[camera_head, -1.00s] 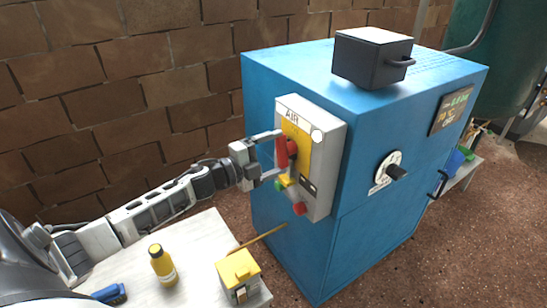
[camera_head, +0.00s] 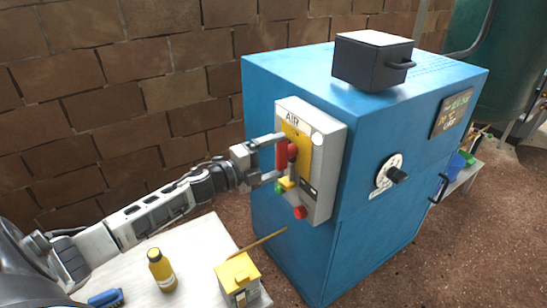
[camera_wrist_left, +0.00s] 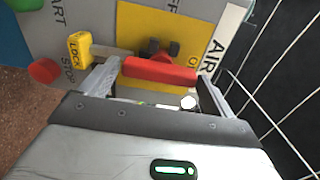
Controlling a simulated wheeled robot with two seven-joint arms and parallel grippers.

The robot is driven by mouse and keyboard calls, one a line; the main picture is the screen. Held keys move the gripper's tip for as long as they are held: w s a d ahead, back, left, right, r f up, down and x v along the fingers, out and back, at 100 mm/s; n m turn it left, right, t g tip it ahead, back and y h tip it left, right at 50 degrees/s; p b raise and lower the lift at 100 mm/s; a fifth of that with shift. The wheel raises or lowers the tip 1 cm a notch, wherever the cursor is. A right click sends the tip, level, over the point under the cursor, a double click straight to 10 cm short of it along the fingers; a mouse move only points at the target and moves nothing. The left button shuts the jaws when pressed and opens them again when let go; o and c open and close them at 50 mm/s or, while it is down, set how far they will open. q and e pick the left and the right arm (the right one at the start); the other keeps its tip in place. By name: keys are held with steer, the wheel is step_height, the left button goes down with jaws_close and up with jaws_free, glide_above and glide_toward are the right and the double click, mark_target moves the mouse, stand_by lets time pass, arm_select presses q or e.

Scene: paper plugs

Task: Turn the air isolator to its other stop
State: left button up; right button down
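The air isolator is a red bar handle (camera_head: 282,154) on a yellow plate (camera_head: 303,150), on a grey box marked AIR. In the head view the bar stands roughly upright. In the left wrist view the red handle (camera_wrist_left: 160,71) lies across the space between my fingers, with a dark part behind it. My left gripper (camera_head: 272,158) is open at the handle, one finger near each end. In the wrist view the left gripper (camera_wrist_left: 152,82) shows its fingers wide apart; I cannot tell whether they touch the bar. My right gripper is not in view.
A yellow LOCK tag (camera_wrist_left: 80,48) is beside the left finger. A red stop button (camera_head: 300,212) and a green button (camera_head: 279,188) sit lower on the box. The blue cabinet (camera_head: 350,250) carries it. A table (camera_head: 195,245) with a bottle (camera_head: 161,270) is below.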

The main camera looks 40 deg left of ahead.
arm_select(q)
steer(key=shift+o, duration=0.4)
steer(key=shift+s+a+f, duration=0.1)
steer(key=shift+s+a, duration=0.15)
steer(key=shift+s, duration=0.25)
steer(key=v, duration=1.4)
steer(key=shift+s, duration=0.4)
steer(key=shift+a, duration=0.1)
steer(key=s+d+f+n+g+y, duration=0.1)
steer(key=s+d+f+n+y, duration=0.35)
steer(key=d+f+n, duration=0.65)
steer(key=s+d+f+n+g, duration=0.1)
steer(key=d+n, duration=0.3)
steer(key=d, duration=0.4)
steer(key=s+d+f+n+g+h, duration=0.1)
steer(key=s+d+f+n+g, duration=0.1)
steer(key=d, duration=0.6)
steer(key=s+n+g+p, duration=0.1)
steer(key=s+n, duration=0.1)
steer(key=n, duration=0.1)
steer(key=shift+d+n+g, duration=0.2)
steer(key=shift+n+g, duration=0.1)
steer(key=shift+g, duration=0.1)
